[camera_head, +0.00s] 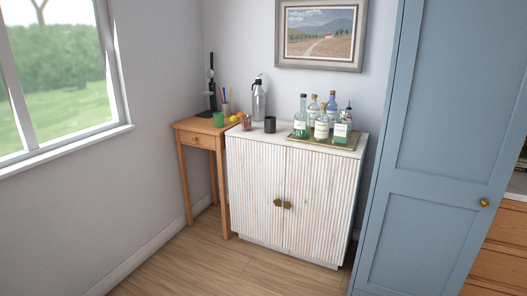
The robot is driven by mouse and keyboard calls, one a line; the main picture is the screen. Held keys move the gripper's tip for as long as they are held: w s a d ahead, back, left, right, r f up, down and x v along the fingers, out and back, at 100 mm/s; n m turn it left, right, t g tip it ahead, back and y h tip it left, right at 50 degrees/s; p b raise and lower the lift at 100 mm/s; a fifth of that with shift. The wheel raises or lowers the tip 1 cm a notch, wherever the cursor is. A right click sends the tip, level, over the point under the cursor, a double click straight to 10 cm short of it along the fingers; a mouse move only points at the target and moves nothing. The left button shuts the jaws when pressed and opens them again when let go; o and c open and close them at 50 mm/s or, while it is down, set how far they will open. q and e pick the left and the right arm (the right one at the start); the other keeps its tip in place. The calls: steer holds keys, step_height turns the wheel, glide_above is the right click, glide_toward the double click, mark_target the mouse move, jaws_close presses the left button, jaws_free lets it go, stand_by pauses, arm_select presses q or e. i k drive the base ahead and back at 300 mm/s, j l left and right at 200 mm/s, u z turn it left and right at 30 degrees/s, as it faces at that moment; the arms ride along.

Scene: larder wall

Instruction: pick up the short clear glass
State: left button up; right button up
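A small short glass-like vessel (246,122) stands near the left end of the white cabinet's top. It looks see-through with a reddish tint, and it is too small to tell whether it is empty. A dark short cup (270,125) stands to its right, and a silver siphon-like bottle (259,103) stands behind and between them. Neither of my grippers shows in the head view.
The white ribbed cabinet (255,185) also bears a tray (323,144) of several bottles. A tall blue door (430,150) stands right. Floor in front is clear.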

mark_target(246, 120)
steer(key=i, duration=3.7)
steer(key=z, duration=0.15)
